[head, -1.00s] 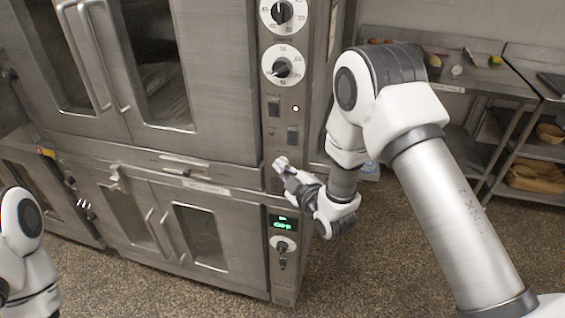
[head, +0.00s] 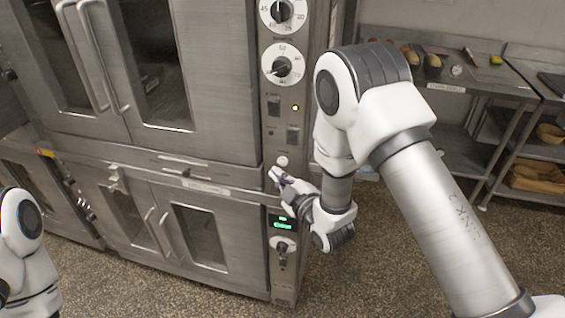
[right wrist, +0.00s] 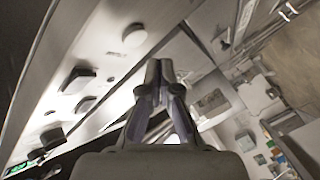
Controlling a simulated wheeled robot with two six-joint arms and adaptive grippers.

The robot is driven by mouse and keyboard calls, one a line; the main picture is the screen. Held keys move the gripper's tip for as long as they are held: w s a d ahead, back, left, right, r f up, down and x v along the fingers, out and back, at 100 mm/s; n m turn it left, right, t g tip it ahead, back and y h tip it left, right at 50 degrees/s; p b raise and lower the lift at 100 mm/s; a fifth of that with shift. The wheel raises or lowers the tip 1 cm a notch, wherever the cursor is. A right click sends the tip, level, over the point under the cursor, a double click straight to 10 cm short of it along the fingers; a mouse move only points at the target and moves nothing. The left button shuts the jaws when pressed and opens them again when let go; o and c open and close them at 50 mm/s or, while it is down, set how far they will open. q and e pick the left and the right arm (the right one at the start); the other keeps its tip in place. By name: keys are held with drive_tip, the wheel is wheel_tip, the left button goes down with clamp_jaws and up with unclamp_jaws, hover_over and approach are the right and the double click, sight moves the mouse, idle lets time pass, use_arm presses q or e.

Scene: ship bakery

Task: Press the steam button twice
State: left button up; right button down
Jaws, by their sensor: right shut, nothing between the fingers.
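The steam button, a round pale knob (head: 282,161), sits on the oven's control strip below the dark switches. In the right wrist view the round button (right wrist: 134,36) stands out from the panel, left of and above my fingertips. My right gripper (head: 274,174) is shut and empty, just below the button in the head view and apart from it. Its closed fingers also show in the wrist view (right wrist: 159,72). A green display (head: 282,223) is lit lower on the strip; its text is too small to read surely. My left gripper is out of view.
Two dials (head: 282,66), dark rocker switches (head: 292,136) and a small lit lamp (head: 295,107) are above the button. A lower knob (head: 282,246) is under the display. Steel shelves (head: 460,85) with bread stand at right.

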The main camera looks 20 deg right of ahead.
drive_tip(key=shift+s+a, duration=0.55)
drive_tip(key=shift+s, duration=0.2)
drive_tip(key=shift+s+a, duration=0.5)
drive_tip(key=shift+s, duration=0.2)
drive_tip(key=s+d+f+m+g+h, duration=0.2)
drive_tip(key=s+d+f+m+g, duration=0.15)
drive_tip(key=s+f, duration=0.55)
drive_tip(key=s+d+f+m+g+h, duration=0.1)
drive_tip(key=s+d+f+m+g, duration=0.25)
drive_tip(key=f, duration=0.85)
drive_tip(key=s+f+m+g, duration=0.2)
drive_tip(key=s+g, duration=0.3)
drive_tip(key=s, duration=0.5)
drive_tip(key=s+d+f+m+g, duration=0.1)
drive_tip(key=s+f+m+g, duration=0.2)
drive_tip(key=s, duration=0.7)
drive_tip(key=shift+s+f+m+g, duration=0.35)
drive_tip(key=shift+f+g, duration=0.2)
drive_tip(key=shift+g, duration=0.45)
drive_tip(key=shift+s+d, duration=0.1)
